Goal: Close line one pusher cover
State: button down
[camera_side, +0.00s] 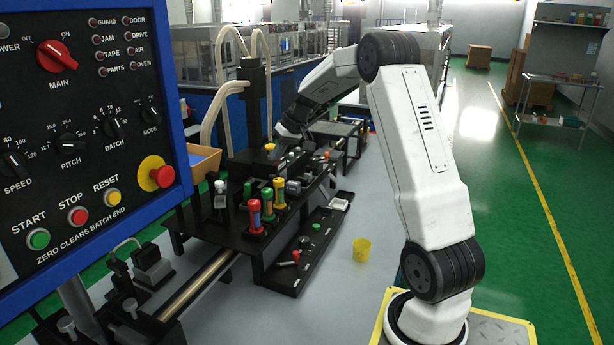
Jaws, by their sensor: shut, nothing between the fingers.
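My gripper (286,136) is at the far end of my white arm, over the back of the black machine bench (225,237). It is small and dark here, and its fingertips are hard to make out against the machine. It is shut and empty. A yellow-topped part (270,148) stands just left of and below it; I cannot tell whether they touch. I cannot pick out the line one pusher cover for certain among the small dark parts on the bench, nor tell whether it is open or closed.
Red, green and yellow-capped holders (267,205) stand on the bench front. A lower black tray (312,243) holds small parts. A blue-framed control panel (90,130) fills the left.

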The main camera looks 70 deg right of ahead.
jog(key=s+d+r+t+y, duration=0.1)
jog(key=s+d, duration=0.4)
jog(key=d, duration=0.6)
jog(key=shift+d+r+n, duration=0.15)
jog(key=shift+r+n, duration=0.1)
jog(key=shift+n, duration=0.15)
jog(key=x, duration=1)
jog(key=shift+w+f, duration=0.1)
jog(key=shift+w, duration=0.05)
jog(key=shift+w+a+f, duration=0.1)
jog(key=shift+w+a, duration=0.15)
jog(key=shift+a, duration=0.35)
jog(key=shift+w+a+f, duration=0.1)
jog(key=shift+w+a, duration=0.15)
jog(key=shift+a, duration=0.3)
jog(key=shift+w+a, duration=0.3)
jog(key=shift+a, duration=0.3)
